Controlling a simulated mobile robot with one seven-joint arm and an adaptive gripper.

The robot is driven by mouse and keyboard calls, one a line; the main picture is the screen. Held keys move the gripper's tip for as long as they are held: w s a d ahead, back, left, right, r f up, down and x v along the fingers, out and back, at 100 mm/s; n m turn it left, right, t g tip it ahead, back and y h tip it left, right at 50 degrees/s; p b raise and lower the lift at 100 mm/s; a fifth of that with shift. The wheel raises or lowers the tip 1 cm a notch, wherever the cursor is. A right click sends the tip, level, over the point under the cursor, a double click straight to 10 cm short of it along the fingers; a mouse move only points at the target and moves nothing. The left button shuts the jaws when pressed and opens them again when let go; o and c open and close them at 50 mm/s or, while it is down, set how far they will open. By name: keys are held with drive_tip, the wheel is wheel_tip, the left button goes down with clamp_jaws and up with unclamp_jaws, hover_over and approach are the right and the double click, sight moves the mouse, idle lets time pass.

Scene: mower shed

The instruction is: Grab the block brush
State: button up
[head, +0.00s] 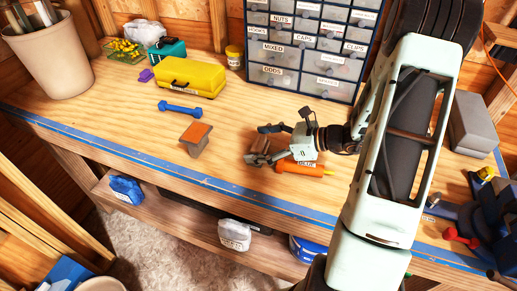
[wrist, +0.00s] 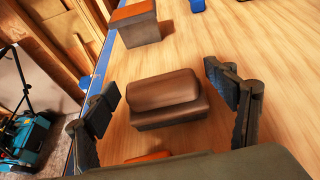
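A dark brown, two-layered block with rounded edges (wrist: 165,101) lies on the workbench; it looks like the block brush, though no bristles show clearly. In the head view it is partly hidden by my gripper (head: 260,144). In the wrist view my gripper (wrist: 164,98) is open, one finger on each side of the block, with a gap on both sides. A second block with an orange-brown top and grey-brown sides (head: 197,137) stands to the left, apart from my gripper; it also shows at the top of the wrist view (wrist: 135,24).
An orange-handled tool (head: 300,169) lies close beside my gripper. A blue dumbbell-shaped thing (head: 180,111) and a yellow box (head: 190,76) are farther back left. A labelled drawer cabinet (head: 310,50) stands behind. Blue tape (head: 130,161) marks the bench's front edge.

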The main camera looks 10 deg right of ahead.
drive_tip(key=c, duration=1.2)
drive_tip(key=shift+c, duration=0.4)
drive_tip(key=shift+r, duration=0.15)
